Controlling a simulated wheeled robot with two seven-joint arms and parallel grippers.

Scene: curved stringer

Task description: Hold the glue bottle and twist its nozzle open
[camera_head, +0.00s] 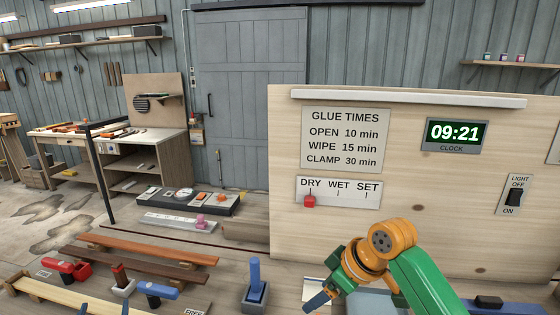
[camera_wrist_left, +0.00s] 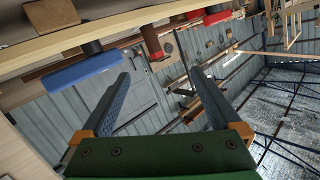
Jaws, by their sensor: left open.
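I cannot pick out the glue bottle with certainty in either view. An upright blue piece (camera_head: 255,272) stands in a grey-blue block at the bottom middle of the head view; I cannot tell what it is. My left gripper (camera_head: 318,301) is low in the head view, to the right of that piece, with its fingers pointing down and left. In the left wrist view my left gripper (camera_wrist_left: 160,78) is open, with nothing held between its two blue fingers. My right gripper is in neither view.
Red-handled (camera_head: 60,267) and blue-handled (camera_head: 157,289) tools lie by wooden strips (camera_head: 145,248) at the lower left. A blue bar (camera_wrist_left: 95,68) shows beside the left finger in the wrist view. A wooden panel (camera_head: 400,225) with a glue-times sign (camera_head: 345,138) stands behind my arm.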

